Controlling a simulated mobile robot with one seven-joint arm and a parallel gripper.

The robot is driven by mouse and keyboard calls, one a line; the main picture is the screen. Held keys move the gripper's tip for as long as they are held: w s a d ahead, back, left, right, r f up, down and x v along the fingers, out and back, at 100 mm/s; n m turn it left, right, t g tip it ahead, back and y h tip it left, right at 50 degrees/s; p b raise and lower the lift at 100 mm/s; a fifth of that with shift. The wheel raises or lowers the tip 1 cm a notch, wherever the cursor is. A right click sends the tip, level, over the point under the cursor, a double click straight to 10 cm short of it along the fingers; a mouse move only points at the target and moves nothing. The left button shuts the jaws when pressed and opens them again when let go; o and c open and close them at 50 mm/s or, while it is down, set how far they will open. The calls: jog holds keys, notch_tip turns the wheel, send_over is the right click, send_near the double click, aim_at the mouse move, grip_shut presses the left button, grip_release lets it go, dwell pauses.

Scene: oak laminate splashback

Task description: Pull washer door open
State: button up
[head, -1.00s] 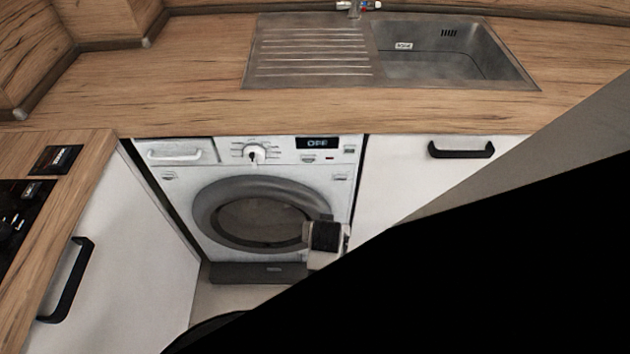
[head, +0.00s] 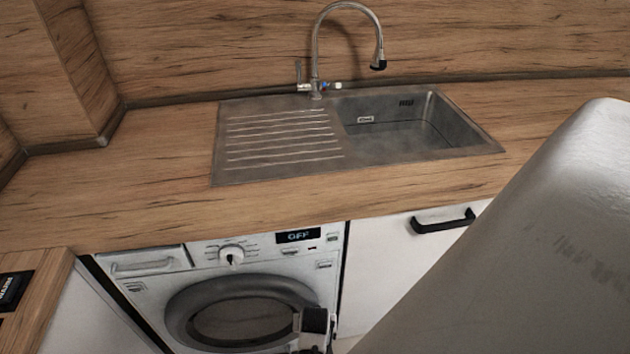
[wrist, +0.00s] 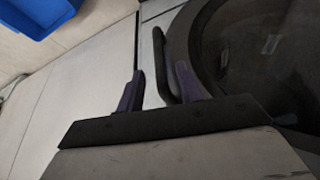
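The white washer (head: 140,293) stands under the counter, with its round grey-rimmed door (head: 190,300) appearing closed. Its lower part is cut off by the frame. In the wrist view the dark door rim (wrist: 184,40) fills the right side. A dark bar-like door handle (wrist: 160,55) stands beside the rim. My gripper (wrist: 160,72) is open, its two purple fingers on either side of the handle. The handle is nearer the right finger; whether they touch is unclear. In the head view my gripper's body (head: 316,321) is at the door's right edge; its fingertips are hidden.
A white cupboard with a black handle (head: 443,221) stands right of the washer. Above are the wooden counter (head: 150,215) and a sink (head: 400,132) with a tall tap (head: 316,50). My grey arm link covers the lower right. A blue object (wrist: 38,14) shows in the wrist view.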

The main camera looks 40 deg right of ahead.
jog(key=shift+x, duration=2.45)
grip_shut()
